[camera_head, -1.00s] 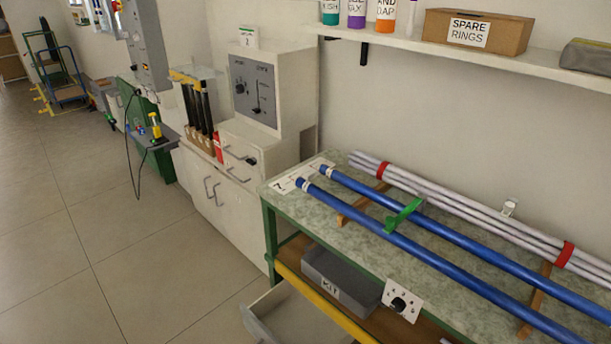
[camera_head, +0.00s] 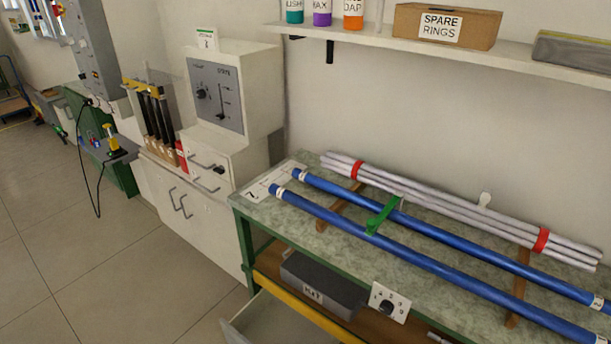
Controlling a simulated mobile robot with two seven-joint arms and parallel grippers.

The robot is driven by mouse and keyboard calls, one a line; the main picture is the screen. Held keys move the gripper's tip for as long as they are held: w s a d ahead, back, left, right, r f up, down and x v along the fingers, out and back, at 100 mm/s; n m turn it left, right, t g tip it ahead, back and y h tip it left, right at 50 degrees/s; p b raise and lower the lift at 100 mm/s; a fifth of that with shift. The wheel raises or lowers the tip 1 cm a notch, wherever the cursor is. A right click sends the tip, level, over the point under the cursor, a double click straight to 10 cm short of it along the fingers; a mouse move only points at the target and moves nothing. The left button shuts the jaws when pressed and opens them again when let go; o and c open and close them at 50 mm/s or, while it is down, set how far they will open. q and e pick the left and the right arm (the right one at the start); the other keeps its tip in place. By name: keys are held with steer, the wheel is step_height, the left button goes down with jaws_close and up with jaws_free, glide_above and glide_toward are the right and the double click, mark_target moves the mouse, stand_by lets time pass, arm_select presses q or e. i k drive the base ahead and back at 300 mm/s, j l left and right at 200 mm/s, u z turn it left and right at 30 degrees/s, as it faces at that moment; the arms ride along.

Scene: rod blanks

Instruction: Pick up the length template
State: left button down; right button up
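Nothing in view is legibly marked as the length template. Two long blue rods (camera_head: 420,257) and (camera_head: 450,237) lie side by side on the bench (camera_head: 262,209), resting across brown wooden supports. Each has a white band near its left end, and the rear one has a numbered label near its right end. A small green piece (camera_head: 383,215) sits across the two rods near their middle. Behind them lies a bundle of pale rods (camera_head: 450,212) held by red bands. Neither of my grippers is in view.
A shelf (camera_head: 400,43) above holds bottles and a spare rings box (camera_head: 444,25). Below the bench are a grey bin (camera_head: 322,287), a dial plate (camera_head: 388,301) and an open drawer (camera_head: 262,322) sticking out. A white cabinet (camera_head: 170,193) stands left. The floor at left is clear.

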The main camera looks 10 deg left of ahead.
mark_target(257, 192)
steer(key=i+j+z, duration=0.2)
steer(key=j, duration=0.4)
steer(key=j+z, duration=0.2)
steer(key=j, duration=0.4)
steer(key=i+j+z, duration=0.2)
steer(key=j, duration=0.45)
steer(key=i+j+z, duration=0.1)
steer(key=j, duration=1.8)
